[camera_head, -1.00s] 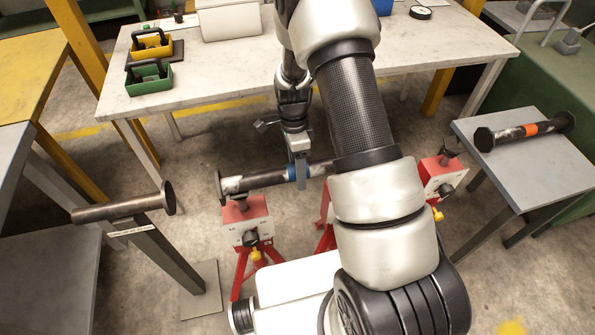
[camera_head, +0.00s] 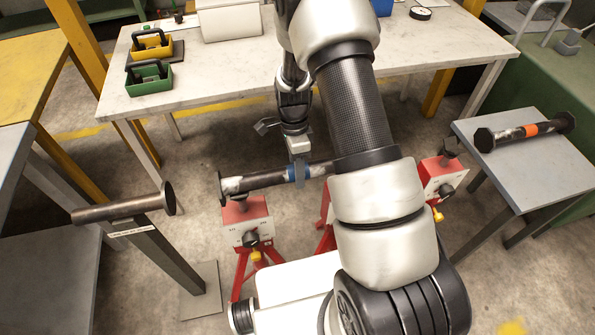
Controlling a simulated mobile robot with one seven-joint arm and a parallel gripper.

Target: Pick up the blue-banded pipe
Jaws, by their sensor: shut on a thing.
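The blue-banded pipe (camera_head: 262,181) is a dark flanged spool with a blue band near its middle. It lies level across the red stands (camera_head: 243,221), its left flange at the left stand's head. My arm hides its right part. My gripper (camera_head: 300,176) reaches down from above and is shut on the pipe at the blue band. Whether the pipe touches the left stand's head is hard to tell.
A pipe with an orange band (camera_head: 525,131) lies on the grey table (camera_head: 540,175) at right. A plain flanged pipe (camera_head: 125,206) rests on a post at left. A white-topped bench (camera_head: 225,75) behind holds a yellow tray (camera_head: 152,45) and a green tray (camera_head: 148,78).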

